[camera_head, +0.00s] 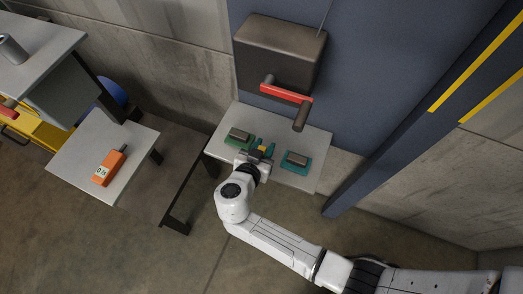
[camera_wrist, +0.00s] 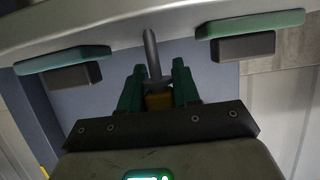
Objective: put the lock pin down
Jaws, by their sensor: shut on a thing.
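The lock pin, with a yellow grip (camera_head: 263,150), is between the green fingers of my gripper (camera_head: 262,148), over the small grey table (camera_head: 317,142). In the wrist view its yellow grip (camera_wrist: 158,101) sits between the two fingers of my gripper (camera_wrist: 157,85), which is shut on it. The pin's grey shaft (camera_wrist: 151,55) points away from the gripper, toward the table edge (camera_wrist: 180,22). I cannot tell whether the pin touches the table top.
A green pad with a grey block (camera_head: 239,136) lies left of my gripper; a teal one (camera_head: 296,162) lies right. A box with a red-handled lever (camera_head: 286,94) is on the wall behind. An orange device (camera_head: 109,168) lies on another table at left.

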